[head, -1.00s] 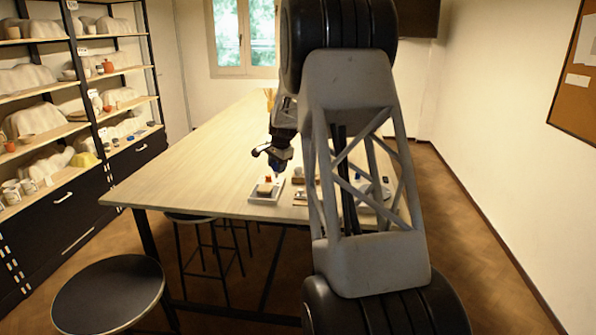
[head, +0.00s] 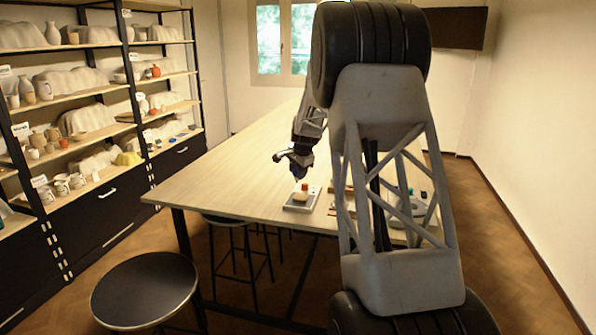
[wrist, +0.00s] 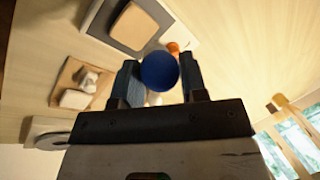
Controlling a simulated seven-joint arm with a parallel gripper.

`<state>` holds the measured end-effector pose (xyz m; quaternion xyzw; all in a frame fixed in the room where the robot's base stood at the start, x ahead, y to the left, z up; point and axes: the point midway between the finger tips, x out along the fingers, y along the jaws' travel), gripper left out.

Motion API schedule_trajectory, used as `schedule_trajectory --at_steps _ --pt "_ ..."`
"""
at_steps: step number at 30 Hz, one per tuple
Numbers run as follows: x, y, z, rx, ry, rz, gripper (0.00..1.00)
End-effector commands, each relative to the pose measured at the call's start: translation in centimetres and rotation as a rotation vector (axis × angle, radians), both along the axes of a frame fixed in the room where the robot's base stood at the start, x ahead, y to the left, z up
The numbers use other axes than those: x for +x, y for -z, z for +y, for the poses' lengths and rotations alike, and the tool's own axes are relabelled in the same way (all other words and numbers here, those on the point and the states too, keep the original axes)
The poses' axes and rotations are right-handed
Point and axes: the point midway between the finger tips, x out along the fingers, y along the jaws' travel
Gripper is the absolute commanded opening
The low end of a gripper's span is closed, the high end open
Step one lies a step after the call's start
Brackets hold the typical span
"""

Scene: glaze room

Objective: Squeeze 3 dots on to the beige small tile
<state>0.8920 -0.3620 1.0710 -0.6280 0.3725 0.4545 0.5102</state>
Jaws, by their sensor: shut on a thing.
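My gripper (wrist: 161,82) is shut on a blue round-ended thing, which looks like a squeeze bulb (wrist: 158,71), held between its two fingers. Its nozzle or far end is hidden. The beige small tile (wrist: 134,27) lies on a grey-and-white tray (wrist: 97,14), ahead and to the left of the bulb in the wrist view. In the head view my gripper (head: 295,168) is tilted above the table, just above and left of the tray (head: 288,206) with the tile (head: 300,196). I cannot see any dots on the tile.
An orange-red small object (wrist: 173,47) stands beside the tile, partly behind the bulb. A wooden board (wrist: 66,73) with pale small pieces and a round grey thing (wrist: 47,132) lie to one side. The table (head: 220,180) is clear to the left.

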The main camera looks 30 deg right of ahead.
Motion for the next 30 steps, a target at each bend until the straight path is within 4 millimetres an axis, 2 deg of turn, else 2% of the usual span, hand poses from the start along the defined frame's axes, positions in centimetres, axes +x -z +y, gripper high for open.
schedule_trajectory --at_steps 15,30 --pt "0.0 3.2 0.0 0.001 0.000 0.001 0.33" --pt "0.0 3.6 0.0 0.000 0.000 0.000 0.33"
